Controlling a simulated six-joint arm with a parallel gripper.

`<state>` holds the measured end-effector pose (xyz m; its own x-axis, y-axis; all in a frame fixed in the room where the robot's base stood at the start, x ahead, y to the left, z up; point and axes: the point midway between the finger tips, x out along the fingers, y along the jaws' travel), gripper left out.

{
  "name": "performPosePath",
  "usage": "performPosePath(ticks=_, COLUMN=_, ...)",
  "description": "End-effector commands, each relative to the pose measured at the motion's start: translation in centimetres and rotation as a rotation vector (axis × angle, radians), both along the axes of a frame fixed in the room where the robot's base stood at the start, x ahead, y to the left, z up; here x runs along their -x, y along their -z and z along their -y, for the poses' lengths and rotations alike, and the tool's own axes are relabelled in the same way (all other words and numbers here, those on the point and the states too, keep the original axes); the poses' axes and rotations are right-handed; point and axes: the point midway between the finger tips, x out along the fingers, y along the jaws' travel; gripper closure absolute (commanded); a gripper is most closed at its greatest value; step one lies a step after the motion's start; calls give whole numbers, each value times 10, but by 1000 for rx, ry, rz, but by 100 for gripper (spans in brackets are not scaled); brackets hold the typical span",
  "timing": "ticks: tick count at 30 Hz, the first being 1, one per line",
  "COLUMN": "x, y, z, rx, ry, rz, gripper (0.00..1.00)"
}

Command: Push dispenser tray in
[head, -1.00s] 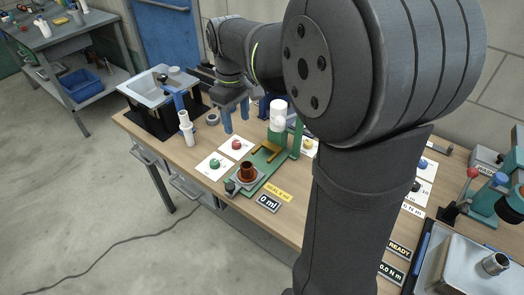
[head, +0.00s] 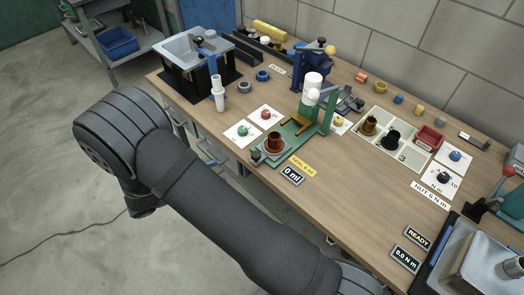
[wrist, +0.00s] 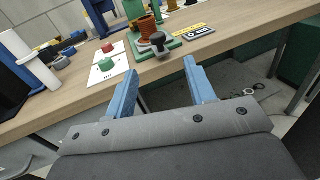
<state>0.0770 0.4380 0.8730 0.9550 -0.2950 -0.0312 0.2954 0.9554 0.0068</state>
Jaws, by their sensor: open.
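The green dispenser (head: 328,118) stands on the bench with a white bottle (head: 313,82) at its back. Its tray (head: 287,150) is at the front of the green base and carries a copper-brown cup (head: 273,142). A dark knob (head: 256,156) is at the tray's front end, near the bench edge; the knob (wrist: 158,44) and cup (wrist: 147,24) also show in the wrist view. My gripper (wrist: 160,69) has two blue fingers spread apart, with nothing between them. It faces the knob from in front of the bench edge, with a gap. In the head view I cannot clearly make it out.
A "0 ml" display (head: 292,175) lies right of the tray. Cards with a green button (head: 241,130) and a red button (head: 266,114) lie to its left. Bench space right of the display is clear.

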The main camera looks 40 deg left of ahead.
Motion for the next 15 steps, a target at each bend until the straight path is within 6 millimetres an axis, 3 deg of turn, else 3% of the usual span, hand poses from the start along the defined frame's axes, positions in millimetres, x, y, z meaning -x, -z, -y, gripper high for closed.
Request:
performPosePath(ticks=5, x=2, y=4, z=0, rx=17, ry=-42, rz=33, gripper=50)
performPosePath(ticks=8, x=-10, y=3, z=3, rx=17, ry=-39, rz=32, gripper=50)
performPosePath(ticks=15, x=-59, y=3, z=16, rx=16, ry=-35, rz=30, gripper=50)
